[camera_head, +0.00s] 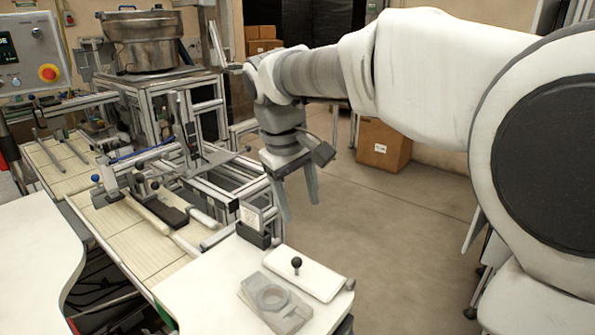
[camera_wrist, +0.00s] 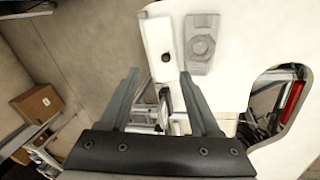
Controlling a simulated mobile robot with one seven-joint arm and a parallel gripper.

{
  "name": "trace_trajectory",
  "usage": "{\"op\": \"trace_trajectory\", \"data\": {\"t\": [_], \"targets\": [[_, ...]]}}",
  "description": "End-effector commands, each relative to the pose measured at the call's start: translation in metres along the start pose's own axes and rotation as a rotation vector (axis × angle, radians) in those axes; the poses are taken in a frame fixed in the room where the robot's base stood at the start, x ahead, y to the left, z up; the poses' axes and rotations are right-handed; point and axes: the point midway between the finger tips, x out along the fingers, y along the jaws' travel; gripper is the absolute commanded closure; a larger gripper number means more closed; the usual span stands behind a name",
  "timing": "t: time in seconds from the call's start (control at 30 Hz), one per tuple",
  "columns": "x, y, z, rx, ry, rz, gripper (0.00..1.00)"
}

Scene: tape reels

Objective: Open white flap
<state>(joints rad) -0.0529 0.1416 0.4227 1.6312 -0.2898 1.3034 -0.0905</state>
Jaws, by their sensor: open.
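The white flap (camera_head: 318,275) lies flat at the right end of the white table, with a black ball knob (camera_head: 296,263) on top. In the wrist view the white flap (camera_wrist: 157,35) is ahead of my fingers, with its black knob (camera_wrist: 165,57) between and just beyond the fingertips. My gripper (camera_head: 300,208) is open and empty, fingers pointing down, apart from the knob and above it, at the table's far side. The gripper (camera_wrist: 160,74) also shows in the wrist view with both fingers spread. The flap's hinge cannot be made out.
A grey fixture with a round opening (camera_head: 273,299) sits beside the flap on the white table (camera_head: 200,285). A small dark box with a label (camera_head: 253,232) stands near its back edge. Metal frames and rails (camera_head: 215,180) lie behind left. The floor (camera_head: 400,225) right is clear.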

Motion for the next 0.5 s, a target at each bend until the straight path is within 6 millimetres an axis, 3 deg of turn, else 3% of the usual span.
{"op": "trace_trajectory", "data": {"t": [0.03, 0.2, 0.37, 0.5], "targets": [[0.006, -0.004, -0.013, -0.025, -0.009, -0.013, 0.36], [0.014, -0.01, -0.037, -0.076, -0.028, -0.035, 0.36], [0.021, -0.012, -0.044, -0.09, -0.034, -0.041, 0.36], [0.039, -0.013, -0.043, -0.09, -0.036, -0.042, 0.36]]}}
